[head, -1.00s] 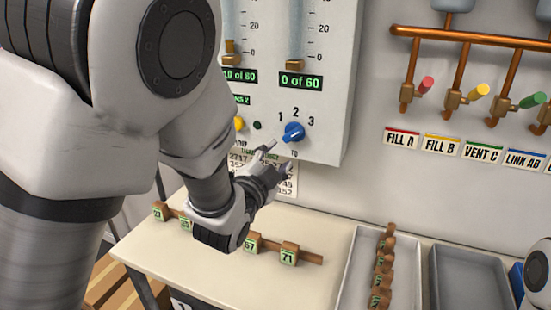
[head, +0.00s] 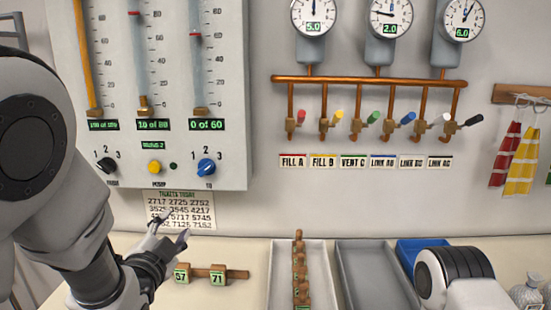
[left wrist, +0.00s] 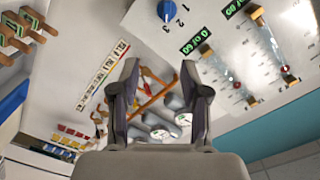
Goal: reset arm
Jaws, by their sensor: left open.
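My left gripper (head: 172,229) is open and empty in the head view. It is in front of the lower part of the printed number sheet (head: 178,203), below and left of the blue knob (head: 206,167). Its fingers cover part of the sheet. In the left wrist view the two fingers of the left gripper (left wrist: 160,68) stand apart with nothing between them. The blue knob shows there too (left wrist: 168,9), at the top and clear of the fingers. A link of my right arm shows at the head view's lower right; its gripper is out of view.
The gauge panel (head: 237,100) is on the wall above the gripper. A rail with number blocks (head: 217,275) lies on the table, just right of my left forearm. A tray of blocks (head: 277,265) and an empty grey tray (head: 374,270) are farther right. Colored valve handles (head: 373,117) line the wall.

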